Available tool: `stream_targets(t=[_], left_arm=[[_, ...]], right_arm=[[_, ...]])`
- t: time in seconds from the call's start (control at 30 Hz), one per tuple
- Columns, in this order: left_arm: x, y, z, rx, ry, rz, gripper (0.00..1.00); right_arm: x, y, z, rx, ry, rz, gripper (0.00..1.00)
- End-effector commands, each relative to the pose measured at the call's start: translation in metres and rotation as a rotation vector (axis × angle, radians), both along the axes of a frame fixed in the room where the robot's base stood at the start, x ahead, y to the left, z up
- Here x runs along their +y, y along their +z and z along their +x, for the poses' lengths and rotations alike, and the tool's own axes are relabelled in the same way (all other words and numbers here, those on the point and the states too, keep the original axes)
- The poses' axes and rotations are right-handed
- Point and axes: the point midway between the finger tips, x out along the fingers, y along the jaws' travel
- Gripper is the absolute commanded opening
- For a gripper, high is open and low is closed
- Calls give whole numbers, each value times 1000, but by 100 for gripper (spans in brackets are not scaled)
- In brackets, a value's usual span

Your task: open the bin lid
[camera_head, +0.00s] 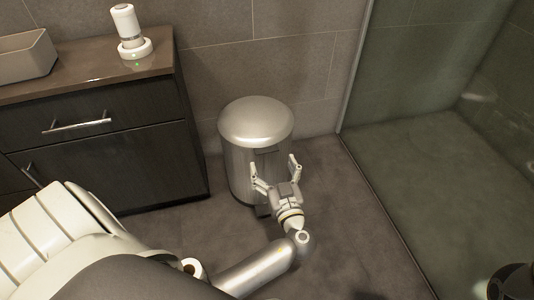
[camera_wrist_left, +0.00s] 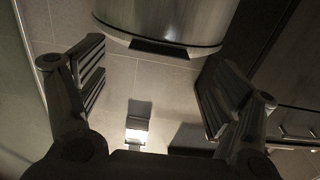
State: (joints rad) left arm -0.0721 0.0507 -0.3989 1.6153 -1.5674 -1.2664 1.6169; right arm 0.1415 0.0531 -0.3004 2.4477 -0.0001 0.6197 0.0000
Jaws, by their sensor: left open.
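The bin (camera_head: 240,175) is a metal cylinder standing on the floor against the tiled wall. Its smooth domed lid (camera_head: 256,120) is down on the body. In the left wrist view the bin (camera_wrist_left: 170,15) is at the top, with the dark tab (camera_wrist_left: 158,47) between and beyond the open fingers. My right gripper is not seen.
A dark cabinet (camera_head: 110,155) with bar handles stands left of the bin. A white dispenser (camera_head: 128,30) and a tray (camera_head: 25,55) are on its top. A glass shower panel (camera_head: 440,100) is on the right. Floor between bin and glass is clear.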

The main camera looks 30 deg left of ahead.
Motion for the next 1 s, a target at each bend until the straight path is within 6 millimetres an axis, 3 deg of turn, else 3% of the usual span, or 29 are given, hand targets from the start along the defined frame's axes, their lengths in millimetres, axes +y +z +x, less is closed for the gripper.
stream_targets(t=[0.3, 0.73, 1.0], left_arm=[[41, -2, 35, 0, 0, 1, 86], [50, -1, 43, 4, -1, 0, 86], [50, -1, 42, 4, 0, 0, 54]], right_arm=[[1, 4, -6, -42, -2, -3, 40], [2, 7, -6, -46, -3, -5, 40], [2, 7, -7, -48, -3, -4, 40]])
